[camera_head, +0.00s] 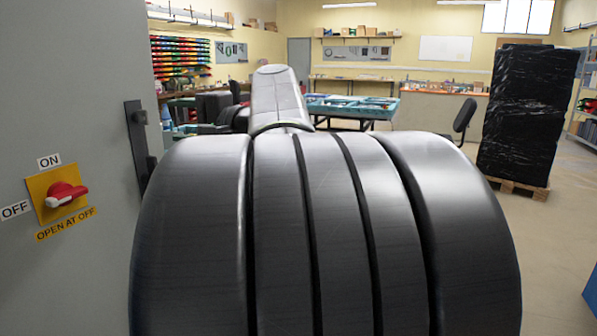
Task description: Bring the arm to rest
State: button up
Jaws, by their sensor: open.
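My arm (335,235) fills the lower middle of the head view as large dark grey ribbed links. A narrower grey link (278,98) of it rises behind them. My gripper is not in view, hidden behind the arm or outside the picture. The arm appears close to the camera and blocks much of the floor ahead.
A grey cabinet (75,110) stands close on the left. It has a black handle (140,145) and a red rotary switch (65,194) on a yellow plate. Behind are a table with blue trays (350,106) and a black-wrapped pallet (525,110).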

aim_at(148, 115)
jog(key=v, duration=0.4)
jog(key=x, duration=0.7)
jog(key=p+x, duration=0.1)
jog(key=x, duration=0.6)
jog(key=shift+r, duration=0.25)
jog(key=m+p, duration=0.2)
jog(key=p, duration=0.1)
jog(key=shift+d+r, duration=0.1)
jog(key=shift+d, duration=0.1)
jog(key=m+p, duration=0.6)
jog(key=p, duration=0.3)
jog(key=shift+r+m, duration=0.1)
jog(key=shift+m, duration=0.2)
jog(key=m+p, duration=0.6)
jog(key=p, duration=0.4)
jog(key=shift+w+m, duration=0.1)
jog(key=shift+m, duration=0.2)
jog(key=m+p, duration=0.1)
jog(key=p, duration=0.2)
jog(key=shift+m, duration=0.3)
